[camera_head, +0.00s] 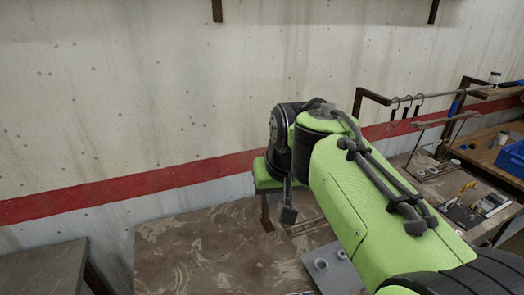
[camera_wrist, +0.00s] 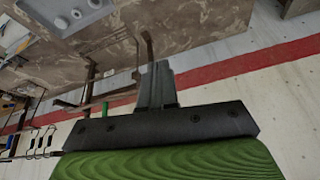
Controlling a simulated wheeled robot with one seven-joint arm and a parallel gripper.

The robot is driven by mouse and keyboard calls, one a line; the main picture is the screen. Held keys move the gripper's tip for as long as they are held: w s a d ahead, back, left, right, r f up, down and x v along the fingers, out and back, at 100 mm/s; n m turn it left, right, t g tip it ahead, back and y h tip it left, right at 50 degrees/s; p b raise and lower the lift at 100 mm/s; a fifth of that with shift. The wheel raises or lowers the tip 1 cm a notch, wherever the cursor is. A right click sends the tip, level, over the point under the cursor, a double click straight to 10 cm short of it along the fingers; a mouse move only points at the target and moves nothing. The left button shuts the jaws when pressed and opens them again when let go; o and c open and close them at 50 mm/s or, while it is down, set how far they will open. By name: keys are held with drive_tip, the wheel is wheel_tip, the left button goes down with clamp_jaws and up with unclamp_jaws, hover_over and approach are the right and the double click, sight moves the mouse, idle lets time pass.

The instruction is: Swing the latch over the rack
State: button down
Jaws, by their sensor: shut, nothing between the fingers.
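In the wrist view, my gripper (camera_wrist: 156,68) is shut, with its dark fingers together and empty. A thin brown bent piece (camera_wrist: 148,44) shows just beyond the fingertips; I cannot tell whether it is the latch or whether the fingers touch it. The brown metal rack (camera_wrist: 92,72) with its bars is left of the fingers, above the bench top. In the head view, a brown upright (camera_head: 267,213) and low bars (camera_head: 301,230) show on the bench, largely hidden by my green arm.
The workbench (camera_head: 195,250) has clear room at the left. A grey block with round fittings (camera_head: 338,268) lies near my arm. A rail with hooks (camera_head: 420,98), a blue bin (camera_head: 511,158) and small tools (camera_head: 470,212) are at the right. The concrete wall (camera_head: 150,90) stands behind.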

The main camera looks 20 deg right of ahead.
drive_tip(key=w+d+r+m+h+p, duration=0.1)
drive_tip(key=w+d+r+h+p, duration=0.15)
drive_tip(key=w, duration=1.35)
drive_tip(key=w+a+f+n+h+p, duration=0.1)
drive_tip(key=w+a+f+h+p, duration=0.2)
drive_tip(key=w, duration=0.6)
drive_tip(key=w+d+f, duration=0.3)
drive_tip(key=d+f, duration=0.4)
drive_tip(key=d, duration=0.2)
drive_tip(key=shift+f, duration=0.3)
drive_tip(key=shift+w+h, duration=0.15)
drive_tip(key=shift+h, duration=0.1)
